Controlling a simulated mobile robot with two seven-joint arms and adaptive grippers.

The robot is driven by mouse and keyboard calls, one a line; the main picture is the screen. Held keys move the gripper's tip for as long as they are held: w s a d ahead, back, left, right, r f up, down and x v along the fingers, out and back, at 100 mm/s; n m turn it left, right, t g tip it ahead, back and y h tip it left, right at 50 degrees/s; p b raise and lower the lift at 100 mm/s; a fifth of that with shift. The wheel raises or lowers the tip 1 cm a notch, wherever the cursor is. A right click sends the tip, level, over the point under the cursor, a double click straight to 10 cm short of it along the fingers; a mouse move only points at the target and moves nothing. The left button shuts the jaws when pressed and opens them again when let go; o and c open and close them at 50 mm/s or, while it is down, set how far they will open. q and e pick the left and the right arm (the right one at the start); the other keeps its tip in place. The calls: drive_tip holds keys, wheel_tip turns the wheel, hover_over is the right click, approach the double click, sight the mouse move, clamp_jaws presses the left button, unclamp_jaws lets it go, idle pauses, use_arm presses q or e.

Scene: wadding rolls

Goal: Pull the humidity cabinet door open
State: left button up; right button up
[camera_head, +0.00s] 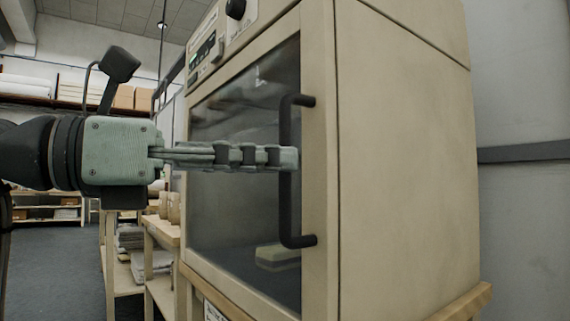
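The humidity cabinet (405,150) is a beige box with a dark glass door (230,220) facing left. The door looks shut against the body. A black vertical bar handle (286,205) stands off the door's right edge. My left gripper (288,158) comes in level from the left, its fingertips at the middle of the handle and covering part of it. The fingers show edge-on, one over the other, so I cannot tell their gap or whether they grip the bar. My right gripper is out of view.
The cabinet stands on a wooden stand (465,303). A control panel with a black knob (236,9) is above the door. Wooden shelves (163,235) with folded cloths are at lower left. Open floor (60,270) lies at far left; a grey wall is at right.

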use_arm(q)
drive_tip(key=shift+x, duration=1.45)
clamp_jaws()
